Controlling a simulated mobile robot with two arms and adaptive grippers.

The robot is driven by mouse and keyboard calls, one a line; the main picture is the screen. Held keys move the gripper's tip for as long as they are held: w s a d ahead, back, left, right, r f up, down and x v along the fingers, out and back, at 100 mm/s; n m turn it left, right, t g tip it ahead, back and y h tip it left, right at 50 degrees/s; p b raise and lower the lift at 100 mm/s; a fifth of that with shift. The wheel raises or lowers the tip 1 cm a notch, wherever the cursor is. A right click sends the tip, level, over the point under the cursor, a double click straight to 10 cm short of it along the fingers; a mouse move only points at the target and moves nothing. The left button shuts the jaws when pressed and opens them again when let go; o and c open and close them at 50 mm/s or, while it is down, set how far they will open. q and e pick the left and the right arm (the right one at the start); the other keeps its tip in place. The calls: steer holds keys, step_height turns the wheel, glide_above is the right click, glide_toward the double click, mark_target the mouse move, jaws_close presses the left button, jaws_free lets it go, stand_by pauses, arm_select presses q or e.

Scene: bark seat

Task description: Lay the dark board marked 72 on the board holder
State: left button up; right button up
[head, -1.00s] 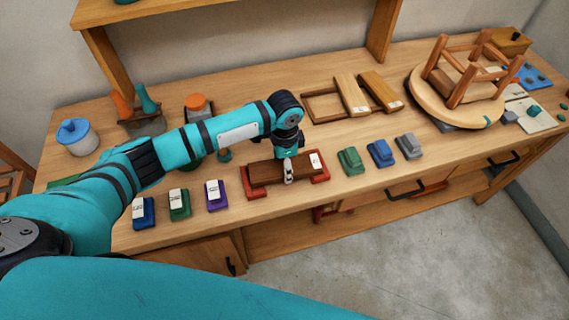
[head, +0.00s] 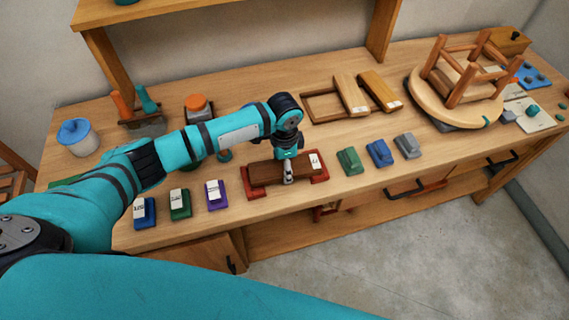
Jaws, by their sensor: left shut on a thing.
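The dark brown board (head: 267,174) with a white label at its right end lies on the red board holder (head: 319,180), between the holder's two red ends. The label is too small to read. My left gripper (head: 288,179) points down at the middle of the board and is shut on it. The gripper and wrist hide part of the board's middle. My right gripper is not in view.
Blue, green and purple labelled blocks (head: 217,195) stand left of the holder. Green, blue and grey blocks (head: 379,153) stand to its right. Two lighter boards (head: 351,94) lie on a wooden rack behind. An upturned stool (head: 457,95) is at the far right.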

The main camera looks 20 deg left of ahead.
arm_select(q)
steer(key=shift+s+f, duration=0.4)
steer(key=shift+f, duration=0.05)
steer(key=o, duration=1.5)
steer(key=shift+w+r, duration=0.15)
steer(key=shift+w, duration=0.05)
steer(key=shift+o, duration=0.2)
steer(key=shift+w+r, duration=0.1)
steer(key=shift+r, duration=0.05)
steer(key=shift+r+p, duration=0.25)
steer(key=shift+p, duration=0.15)
step_height(320, 180, up, 6)
steer(key=p, duration=0.7)
steer(key=shift+r, duration=0.25)
steer(key=shift+f, duration=0.1)
